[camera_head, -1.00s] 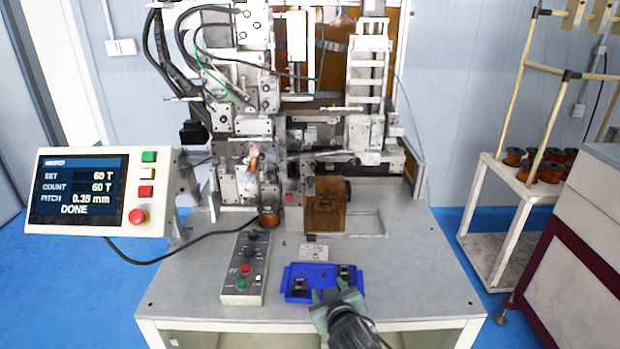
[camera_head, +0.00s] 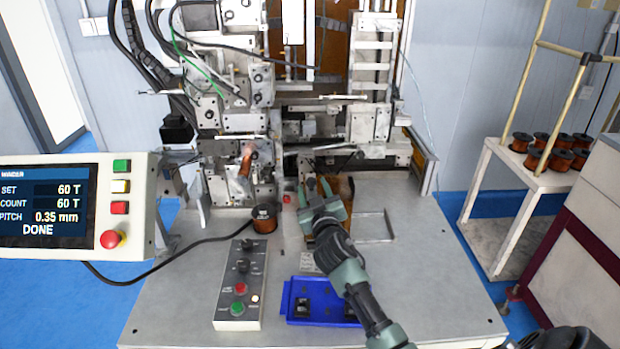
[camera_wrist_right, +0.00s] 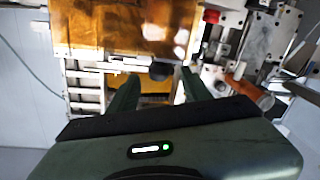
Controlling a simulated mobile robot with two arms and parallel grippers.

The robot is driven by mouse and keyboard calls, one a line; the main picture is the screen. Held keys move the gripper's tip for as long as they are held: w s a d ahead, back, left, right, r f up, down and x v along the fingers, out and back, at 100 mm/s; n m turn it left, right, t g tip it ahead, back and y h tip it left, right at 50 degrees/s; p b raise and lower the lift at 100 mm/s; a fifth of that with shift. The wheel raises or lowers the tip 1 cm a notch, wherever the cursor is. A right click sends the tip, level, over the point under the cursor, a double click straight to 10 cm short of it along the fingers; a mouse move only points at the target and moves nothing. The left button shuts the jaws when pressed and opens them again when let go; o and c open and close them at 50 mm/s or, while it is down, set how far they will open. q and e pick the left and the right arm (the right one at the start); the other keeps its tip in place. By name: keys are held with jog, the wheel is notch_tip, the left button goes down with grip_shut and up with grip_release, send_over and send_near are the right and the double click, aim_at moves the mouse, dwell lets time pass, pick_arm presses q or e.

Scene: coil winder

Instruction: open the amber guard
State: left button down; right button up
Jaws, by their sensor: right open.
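The amber guard (camera_head: 344,189) stands on the machine bed, in front of the winding mechanism. In the head view my right gripper (camera_head: 319,188) and arm hide much of it. In the right wrist view its amber panel (camera_wrist_right: 125,25) fills the upper left, and a dark knob-like part (camera_wrist_right: 161,71) shows between the fingers. My right gripper (camera_wrist_right: 157,78) is open, with nothing seen held between its fingers. Whether a finger touches the guard, I cannot tell. My left gripper is not in view.
A blue tray (camera_head: 291,303) with small dark parts lies at the front. A button box (camera_head: 240,285) and a copper spool (camera_head: 264,219) are left of the guard. A screen panel (camera_head: 48,205) reads DONE. A rack of spools (camera_head: 515,170) stands at right.

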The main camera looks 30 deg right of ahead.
aim_at(312, 186)
jog(key=x, duration=0.3)
jog(key=shift+w+d+f, duration=0.1)
jog(key=shift+w+d, duration=0.15)
jog(key=shift+w, duration=0.25)
jog(key=shift+c, duration=1.2)
jog(key=c, duration=0.6)
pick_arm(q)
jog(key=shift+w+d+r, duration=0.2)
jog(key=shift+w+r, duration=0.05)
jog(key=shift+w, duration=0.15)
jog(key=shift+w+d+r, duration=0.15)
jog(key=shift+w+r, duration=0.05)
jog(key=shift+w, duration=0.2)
pick_arm(e)
grip_shut()
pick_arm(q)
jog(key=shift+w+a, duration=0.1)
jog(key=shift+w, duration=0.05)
pick_arm(e)
jog(key=shift+f, duration=0.1)
